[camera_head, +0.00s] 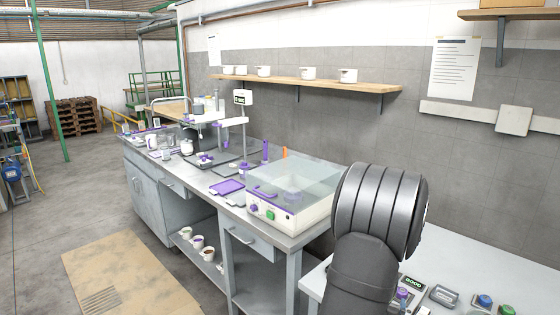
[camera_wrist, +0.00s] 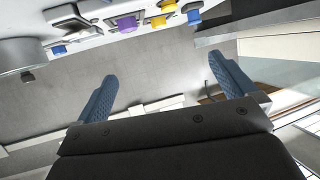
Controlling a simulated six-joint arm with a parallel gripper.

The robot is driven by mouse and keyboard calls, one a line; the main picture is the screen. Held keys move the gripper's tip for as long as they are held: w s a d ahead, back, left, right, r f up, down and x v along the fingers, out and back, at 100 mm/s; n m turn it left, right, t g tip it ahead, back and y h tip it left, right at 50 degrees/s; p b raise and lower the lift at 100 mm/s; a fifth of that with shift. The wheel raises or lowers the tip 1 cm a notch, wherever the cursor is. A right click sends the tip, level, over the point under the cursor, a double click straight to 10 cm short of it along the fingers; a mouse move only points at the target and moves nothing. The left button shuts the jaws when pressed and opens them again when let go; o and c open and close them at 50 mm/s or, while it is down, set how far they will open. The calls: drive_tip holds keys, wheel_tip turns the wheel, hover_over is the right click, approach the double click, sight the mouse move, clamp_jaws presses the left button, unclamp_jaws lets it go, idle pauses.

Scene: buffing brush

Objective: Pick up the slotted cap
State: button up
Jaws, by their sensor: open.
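I cannot pick out the slotted cap for certain in either view. Small purple, grey and white parts (camera_head: 206,158) stand along the far part of the steel workbench (camera_head: 285,240), too small to tell apart. In the wrist view, my gripper (camera_wrist: 161,68) has its two blue fingers spread wide with nothing between them. A row of blue, purple and yellow pieces, including a purple one (camera_wrist: 127,24), hangs along the top of that tilted view, apart from the fingers. My gripper is not visible in the head view, where my dark arm fills the lower right.
A clear-lidded box (camera_head: 292,190) with a green and a purple knob sits at the bench's near end. A purple tray (camera_head: 227,187) lies beside it. A white table (camera_head: 490,265) with coloured buttons stands at the right. A wall shelf (camera_head: 310,84) holds several white pots.

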drive_tip(key=shift+s+a+r, duration=0.15)
drive_tip(key=shift+s, duration=0.2)
drive_tip(key=shift+c, duration=0.2)
drive_tip(key=c, duration=0.9)
drive_tip(key=shift+w, duration=0.1)
